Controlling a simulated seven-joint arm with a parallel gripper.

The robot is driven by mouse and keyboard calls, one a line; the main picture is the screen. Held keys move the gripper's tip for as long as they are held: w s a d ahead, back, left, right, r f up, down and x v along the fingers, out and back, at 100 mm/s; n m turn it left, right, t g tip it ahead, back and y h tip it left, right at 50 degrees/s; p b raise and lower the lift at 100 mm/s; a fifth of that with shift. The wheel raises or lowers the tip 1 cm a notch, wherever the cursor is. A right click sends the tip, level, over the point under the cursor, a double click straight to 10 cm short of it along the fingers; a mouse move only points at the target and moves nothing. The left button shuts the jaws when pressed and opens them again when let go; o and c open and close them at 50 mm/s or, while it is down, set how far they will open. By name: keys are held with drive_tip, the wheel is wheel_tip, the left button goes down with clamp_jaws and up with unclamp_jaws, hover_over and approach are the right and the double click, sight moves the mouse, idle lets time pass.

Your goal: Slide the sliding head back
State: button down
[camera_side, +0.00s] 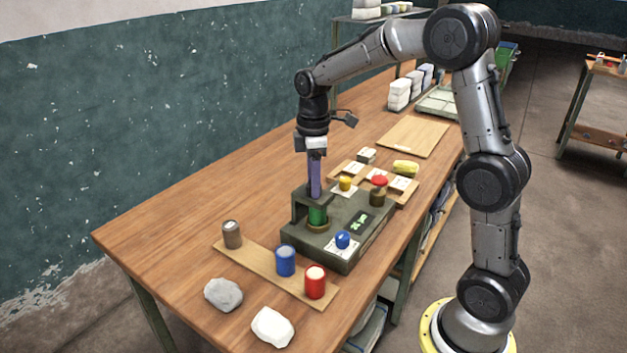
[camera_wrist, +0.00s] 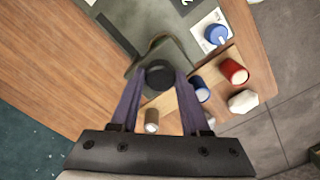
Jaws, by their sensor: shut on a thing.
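The dark green machine (camera_side: 345,240) stands on the wooden bench. Its sliding head (camera_side: 303,207) is a raised dark bracket at the machine's left end, above a bright green cylinder (camera_side: 317,215) on a brass-coloured ring. My gripper (camera_side: 316,193) points straight down onto the head with its purple fingers. In the wrist view my gripper (camera_wrist: 160,78) is shut on a dark round knob (camera_wrist: 159,74) at the head. The fingers press on both its sides. The underside of the head is hidden in the wrist view.
A blue knob (camera_side: 343,239) and a red-topped button (camera_side: 379,182) stand on the machine. A wooden strip (camera_side: 262,267) in front holds brown, blue and red cylinders. A grey stone (camera_side: 223,294) and a white lump (camera_side: 272,327) lie nearby. The bench's left is clear.

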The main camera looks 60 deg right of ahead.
drive_tip(key=shift+d, duration=0.1)
drive_tip(key=d, duration=0.9)
drive_tip(key=shift+r, duration=0.1)
drive_tip(key=shift+c, duration=1.8)
unclamp_jaws()
drive_tip(key=shift+a, duration=0.1)
wheel_tip(320, 180, up, 14)
